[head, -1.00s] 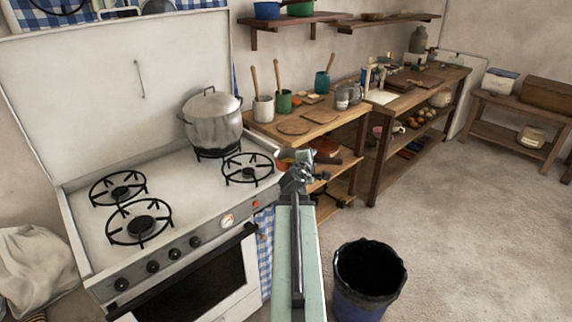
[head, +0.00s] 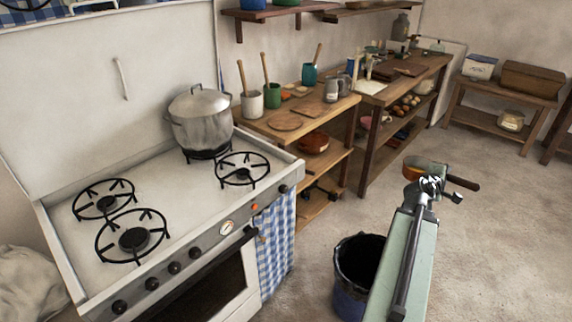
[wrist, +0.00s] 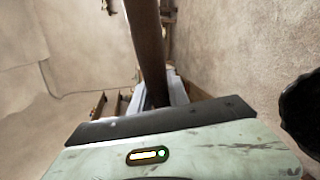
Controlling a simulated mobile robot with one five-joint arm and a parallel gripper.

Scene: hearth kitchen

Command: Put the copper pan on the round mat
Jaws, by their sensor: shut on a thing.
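My gripper (head: 431,184) is shut on the copper pan (head: 417,169) and holds it in the air at the right, above the floor. The pan's dark wooden handle (head: 463,183) points right; in the wrist view a brown bar, likely that handle (wrist: 148,45), runs up from the gripper. The rest of the pan does not show clearly there. A round brown mat (head: 284,121) lies flat on the wooden side table next to the stove, left of my gripper and farther back. Another flat brown mat (head: 311,108) lies just behind it.
The white stove (head: 150,185) with a large lidded pot (head: 201,117) stands left. Mugs with utensils (head: 252,103) stand at the table's back left. A red-brown bowl (head: 314,142) sits on the shelf below. A dark bin (head: 352,270) stands below my arm. Floor at right is clear.

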